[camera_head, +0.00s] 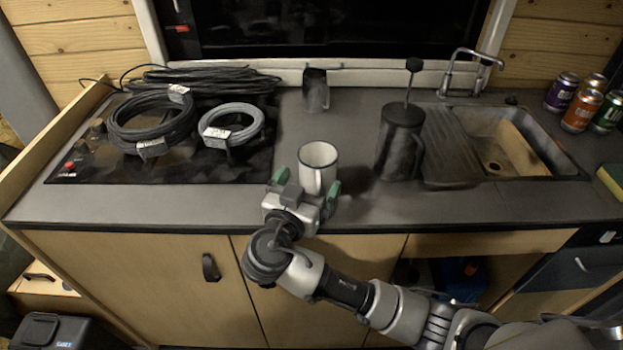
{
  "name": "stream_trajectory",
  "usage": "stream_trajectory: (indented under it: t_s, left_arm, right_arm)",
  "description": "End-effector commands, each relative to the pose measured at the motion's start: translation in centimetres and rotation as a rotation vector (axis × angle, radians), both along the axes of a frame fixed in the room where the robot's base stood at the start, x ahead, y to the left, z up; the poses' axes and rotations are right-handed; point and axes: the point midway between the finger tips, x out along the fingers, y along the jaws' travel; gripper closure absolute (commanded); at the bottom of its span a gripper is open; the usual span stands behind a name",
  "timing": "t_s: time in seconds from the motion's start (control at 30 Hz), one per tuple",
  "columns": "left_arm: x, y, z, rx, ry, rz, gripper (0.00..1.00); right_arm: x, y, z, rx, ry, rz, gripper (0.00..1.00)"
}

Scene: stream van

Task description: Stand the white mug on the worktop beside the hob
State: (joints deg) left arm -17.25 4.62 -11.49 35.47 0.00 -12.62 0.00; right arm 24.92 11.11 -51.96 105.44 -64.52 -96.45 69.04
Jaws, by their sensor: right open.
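The white mug (318,166) stands upright on the dark worktop (240,203), to the right of the hob. The hob (85,160) is a black panel at the left with cable coils lying on it. My right gripper (307,190) is at the mug's near side, with its green-tipped fingers open on either side of the mug's lower part. The gripper hides part of the mug's base, and I cannot tell whether the fingers touch it. My left gripper is not in view.
A dark French press (400,142) stands to the right of the mug, and a dark metal jug (316,91) behind it. The sink (505,140) and several cans (581,111) are at the right. The worktop's front strip is clear.

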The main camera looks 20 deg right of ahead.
Motion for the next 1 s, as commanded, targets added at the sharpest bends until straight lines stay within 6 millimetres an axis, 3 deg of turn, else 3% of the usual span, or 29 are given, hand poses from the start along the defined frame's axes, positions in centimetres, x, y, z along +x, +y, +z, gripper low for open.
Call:
stream_trajectory:
  t_s: [0.2, 0.43, 0.63, 1.0]
  left_arm:
    - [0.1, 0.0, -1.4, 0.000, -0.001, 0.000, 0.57]
    - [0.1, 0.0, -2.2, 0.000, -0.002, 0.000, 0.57]
    - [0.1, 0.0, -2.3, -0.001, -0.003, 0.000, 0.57]
    - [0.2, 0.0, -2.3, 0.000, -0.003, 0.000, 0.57]
  right_arm:
    - [-3.9, 3.2, -0.4, 0.007, 0.003, 0.004, 0.00]
    - [-7.0, 5.6, -0.2, 0.004, 0.002, 0.002, 0.00]
    - [-7.9, 6.3, -0.1, 0.002, 0.001, 0.000, 0.00]
    - [-8.0, 6.4, 0.0, 0.001, 0.000, 0.000, 0.00]
